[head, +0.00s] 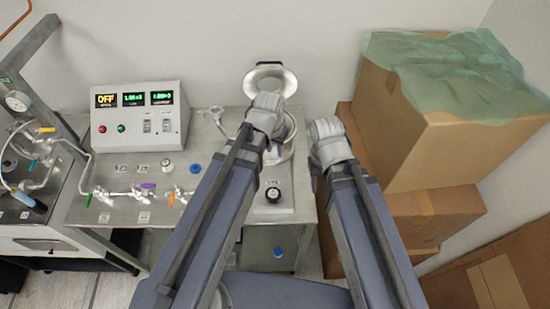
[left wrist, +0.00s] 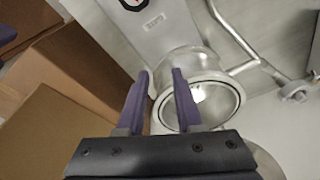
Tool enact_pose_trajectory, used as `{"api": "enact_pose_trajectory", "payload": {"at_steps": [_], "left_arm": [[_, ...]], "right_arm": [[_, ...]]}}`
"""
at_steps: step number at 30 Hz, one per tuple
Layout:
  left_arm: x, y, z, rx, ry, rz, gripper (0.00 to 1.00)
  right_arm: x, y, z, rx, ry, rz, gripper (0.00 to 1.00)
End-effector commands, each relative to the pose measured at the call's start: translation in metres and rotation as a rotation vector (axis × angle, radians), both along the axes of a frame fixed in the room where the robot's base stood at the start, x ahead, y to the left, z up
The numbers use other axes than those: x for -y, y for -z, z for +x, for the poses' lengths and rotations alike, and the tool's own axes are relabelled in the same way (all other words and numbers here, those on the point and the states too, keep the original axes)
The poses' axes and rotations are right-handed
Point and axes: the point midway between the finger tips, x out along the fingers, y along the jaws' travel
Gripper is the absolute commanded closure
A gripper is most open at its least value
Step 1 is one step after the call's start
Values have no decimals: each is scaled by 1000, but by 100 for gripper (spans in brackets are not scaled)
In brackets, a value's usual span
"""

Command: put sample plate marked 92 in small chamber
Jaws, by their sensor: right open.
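The small metal chamber (head: 288,150) stands at the right end of the steel bench, with its round lid (head: 270,80) swung up. In the left wrist view its round open mouth (left wrist: 240,100) shows close behind the fingers, with a bright spot inside that I cannot identify. My left gripper (head: 272,150) is over the chamber; its purple fingers (left wrist: 160,85) are apart with nothing visible between them. My right gripper (head: 316,172) is open beside the bench's right edge, mostly hidden by its own wrist. I cannot make out a sample plate marked 92 in either view.
A control box (head: 138,115) with an OFF display stands at the back left of the bench (head: 225,150). Valves and tubing (head: 130,193) run along the bench's left part. A round black gauge (head: 273,194) is in front of the chamber. Stacked cardboard boxes (head: 435,145) crowd the right side.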

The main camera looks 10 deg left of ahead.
Motion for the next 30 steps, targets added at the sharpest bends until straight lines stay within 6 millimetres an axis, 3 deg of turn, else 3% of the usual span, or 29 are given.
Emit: {"api": "enact_pose_trajectory", "payload": {"at_steps": [1,3,6,9,30], "left_arm": [[14,2,-29,-47,22,25,65],[25,3,-58,-108,37,63,65],[34,3,-87,-167,47,109,65],[36,2,-100,-195,48,133,65],[37,2,-101,-201,46,138,65]], "right_arm": [[0,0,0,0,0,0,50],[0,0,0,0,0,0,50],[0,0,0,0,0,0,50],[0,0,0,0,0,0,50],[0,0,0,0,0,0,50]]}}
